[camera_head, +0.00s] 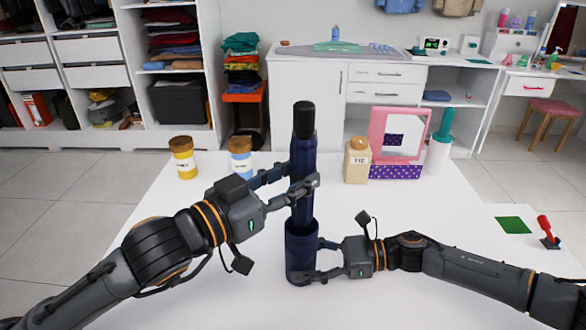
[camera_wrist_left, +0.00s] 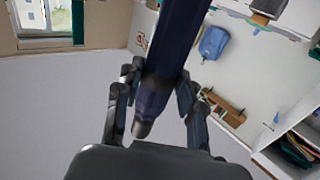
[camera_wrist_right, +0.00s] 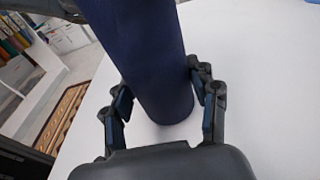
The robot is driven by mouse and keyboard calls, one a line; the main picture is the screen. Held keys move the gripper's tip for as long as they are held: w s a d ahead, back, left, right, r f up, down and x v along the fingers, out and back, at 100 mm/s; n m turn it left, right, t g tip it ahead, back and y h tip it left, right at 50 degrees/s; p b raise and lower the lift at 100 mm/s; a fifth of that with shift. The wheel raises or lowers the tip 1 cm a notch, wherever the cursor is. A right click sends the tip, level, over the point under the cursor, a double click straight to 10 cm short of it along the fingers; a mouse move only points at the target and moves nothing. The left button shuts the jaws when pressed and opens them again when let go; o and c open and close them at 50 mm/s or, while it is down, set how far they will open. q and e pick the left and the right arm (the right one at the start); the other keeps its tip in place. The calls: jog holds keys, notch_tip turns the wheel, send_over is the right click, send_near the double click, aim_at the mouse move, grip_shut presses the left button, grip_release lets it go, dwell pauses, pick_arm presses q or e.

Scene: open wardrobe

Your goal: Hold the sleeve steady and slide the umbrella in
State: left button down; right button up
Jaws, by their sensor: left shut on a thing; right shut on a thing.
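The umbrella (camera_head: 302,150) is a dark blue, upright roll with a black top end. My left gripper (camera_head: 303,184) is shut on its middle. The umbrella also shows in the left wrist view (camera_wrist_left: 176,40), between the fingers. The sleeve (camera_head: 300,248) is a wider dark blue tube directly below, upright in line with the umbrella. My right gripper (camera_head: 312,260) is shut on the sleeve's lower part. In the right wrist view the sleeve (camera_wrist_right: 145,60) sits between the fingers, its lower end at the white table. The umbrella's lower end is hidden at the sleeve mouth; I cannot tell how deep it is.
On the white table (camera_head: 230,290) stand a yellow jar (camera_head: 183,160), a blue jar (camera_head: 240,158), a beige bottle (camera_head: 357,162), a pink-framed box (camera_head: 397,140) and a teal-topped white bottle (camera_head: 440,150). A green square (camera_head: 513,225) and red-handled item (camera_head: 548,232) lie right. The front is clear.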

aim_at(293, 222)
pick_arm(q)
jog(key=shift+f, duration=4.85)
jog(key=c, duration=1.1)
grip_release()
jog(key=shift+o, duration=0.2)
jog(key=o, duration=0.6)
jog(key=shift+c, duration=0.2)
jog(key=shift+f, duration=0.1)
notch_tip(293, 222, up, 8)
